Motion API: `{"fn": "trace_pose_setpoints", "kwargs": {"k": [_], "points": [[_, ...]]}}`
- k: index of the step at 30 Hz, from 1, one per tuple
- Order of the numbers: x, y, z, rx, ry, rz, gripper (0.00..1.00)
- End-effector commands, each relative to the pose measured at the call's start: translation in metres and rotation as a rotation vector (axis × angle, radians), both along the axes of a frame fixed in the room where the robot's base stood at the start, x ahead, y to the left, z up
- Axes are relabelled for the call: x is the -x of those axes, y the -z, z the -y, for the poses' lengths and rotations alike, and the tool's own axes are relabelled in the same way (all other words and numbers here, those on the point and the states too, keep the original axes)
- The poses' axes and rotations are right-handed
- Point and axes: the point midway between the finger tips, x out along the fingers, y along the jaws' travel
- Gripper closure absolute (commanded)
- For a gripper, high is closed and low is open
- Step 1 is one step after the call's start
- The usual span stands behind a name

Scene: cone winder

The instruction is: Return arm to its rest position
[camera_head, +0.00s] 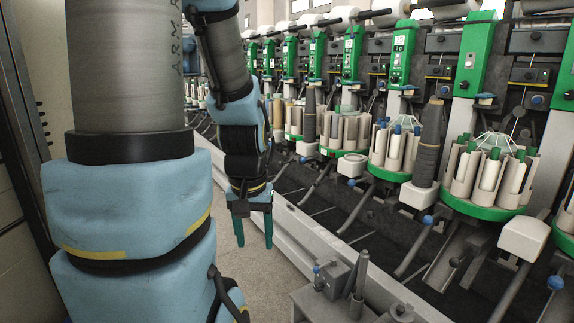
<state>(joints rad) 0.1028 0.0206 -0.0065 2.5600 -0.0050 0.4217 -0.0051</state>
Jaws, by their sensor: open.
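My gripper (254,230) hangs pointing down at the end of my blue and grey arm, left of the picture's middle. Its two teal fingers are spread apart, with nothing between them. It hangs in the aisle, beside the pale rail of the winding machine and apart from the bobbin holders. My upper arm fills the left part of the view and hides what lies behind it.
The cone winder's stations run along the right, with green panels (475,55) and round bobbin magazines (487,180). A long pale rail (300,232) borders the machine. A grey metal bracket (340,280) stands at the front. Open floor (255,285) shows below my gripper.

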Motion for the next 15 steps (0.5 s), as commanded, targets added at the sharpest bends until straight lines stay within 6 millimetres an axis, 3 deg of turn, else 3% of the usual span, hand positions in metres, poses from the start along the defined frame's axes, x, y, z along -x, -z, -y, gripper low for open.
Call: {"fn": "trace_pose_setpoints", "kwargs": {"k": [1, 12, 15], "points": [[0.000, -0.034, 0.000, 0.000, 0.000, 0.000, 0.41], [0.000, -0.150, 0.000, 0.000, 0.000, 0.000, 0.41], [0.000, -0.173, 0.000, 0.000, 0.000, 0.000, 0.41]]}}
